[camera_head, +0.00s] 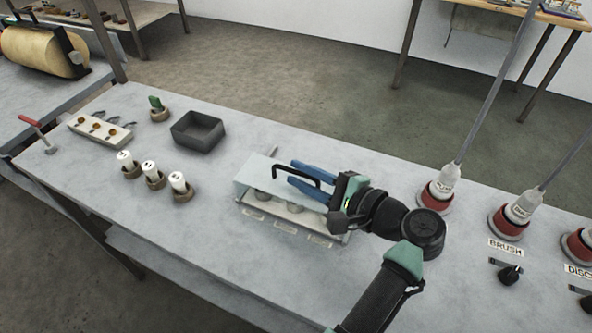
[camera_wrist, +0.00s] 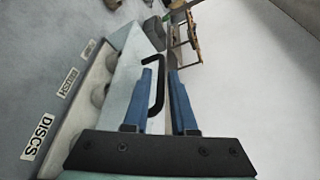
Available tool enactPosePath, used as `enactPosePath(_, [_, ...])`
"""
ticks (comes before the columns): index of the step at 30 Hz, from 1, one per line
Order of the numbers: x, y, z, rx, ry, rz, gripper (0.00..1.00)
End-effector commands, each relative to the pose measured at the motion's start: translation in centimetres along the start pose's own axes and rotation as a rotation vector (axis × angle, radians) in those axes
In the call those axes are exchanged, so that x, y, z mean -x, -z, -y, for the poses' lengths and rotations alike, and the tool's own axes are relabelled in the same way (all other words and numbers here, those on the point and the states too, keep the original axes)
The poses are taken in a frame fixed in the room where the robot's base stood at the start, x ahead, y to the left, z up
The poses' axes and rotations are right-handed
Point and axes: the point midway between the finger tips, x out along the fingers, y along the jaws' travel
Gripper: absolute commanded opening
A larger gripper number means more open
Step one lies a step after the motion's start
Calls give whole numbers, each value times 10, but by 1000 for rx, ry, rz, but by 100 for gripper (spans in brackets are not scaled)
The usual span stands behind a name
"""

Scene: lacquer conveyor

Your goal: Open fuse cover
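The fuse box (camera_head: 285,213) sits on the grey bench, with round sockets and labels along its open front. Its pale fuse cover (camera_head: 254,171) is above the sockets and looks raised at the front; its exact angle is hard to tell. A black bar handle (camera_head: 280,171) stands out from the cover. My gripper (camera_head: 291,172) reaches in from the right with its blue fingers apart at the handle. In the wrist view, the handle (camera_wrist: 158,88) lies between the fingers, closer to the left one; contact is unclear. My arm hides the box's right end.
Left of the box are several white fuses (camera_head: 149,170) in round holders, a dark tray (camera_head: 198,131) and a pale block (camera_head: 98,127) with hooks. Red sockets with plugs and cables (camera_head: 436,196) stand at right. Bare bench lies between the tray and the box.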

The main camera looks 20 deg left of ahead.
Motion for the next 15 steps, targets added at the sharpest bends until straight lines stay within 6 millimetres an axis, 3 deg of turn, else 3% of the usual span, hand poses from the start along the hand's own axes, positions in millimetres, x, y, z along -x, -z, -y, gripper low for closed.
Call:
enactPosePath(6, [-16, 0, 1, 1, 1, 0, 25])
enactPosePath(14, [-17, 0, 0, 1, 1, -1, 25])
enactPosePath(15, [-16, 0, 0, 1, 1, -1, 19])
